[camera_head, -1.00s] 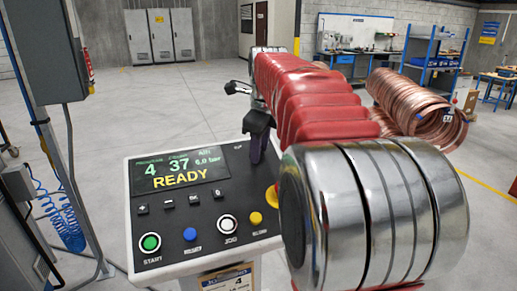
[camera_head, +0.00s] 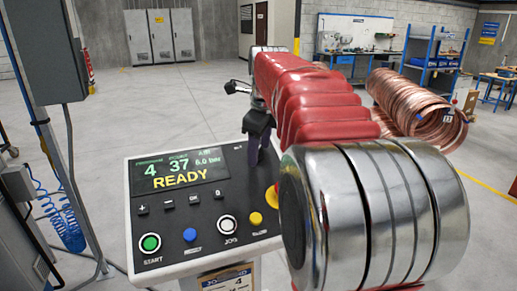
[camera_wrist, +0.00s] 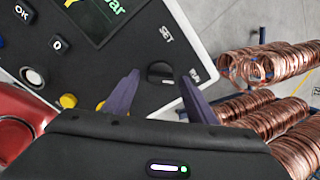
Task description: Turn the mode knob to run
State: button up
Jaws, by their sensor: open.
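The mode knob (camera_wrist: 160,73) is a black round knob on the dark control panel, seen in the wrist view between the SET (camera_wrist: 166,33) and RUN (camera_wrist: 194,75) labels. A small white mark shows near its lower edge; I cannot tell surely which label it points to. My gripper (camera_wrist: 160,77) is open, its two purple fingers on either side of the knob, with gaps to it. I cannot tell how high the tips are above the panel. In the head view my gripper (camera_head: 256,135) is over the panel's far right edge, and the knob is hidden.
The panel (camera_head: 135,170) has a READY display (camera_head: 180,172), a green START button (camera_head: 150,243), a blue button (camera_head: 189,235), a JOG button (camera_head: 227,224) and yellow buttons. Copper coils (camera_head: 415,108) stand behind at right. Open floor lies beyond the panel.

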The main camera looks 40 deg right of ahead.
jog(key=v, duration=1.3)
jog(key=shift+r, duration=0.3)
jog(key=s+a+f+n, duration=0.3)
jog(key=a+f+n, duration=0.2)
jog(key=a+n, duration=0.2)
jog(key=s+a+f+n, duration=0.4)
jog(key=a+f+n, duration=0.1)
jog(key=a+n, duration=0.3)
jog(key=s+a+f+n+t+y, duration=0.1)
jog(key=s+a+f+n, duration=0.3)
jog(key=f+n, duration=0.3)
jog(key=s+a+f+n, duration=0.5)
jog(key=s+f+n, duration=0.2)
jog(key=f+n, duration=0.1)
jog(key=shift+f+t+y, duration=0.4)
jog(key=shift+f, duration=0.2)
jog(key=shift+s, duration=0.15)
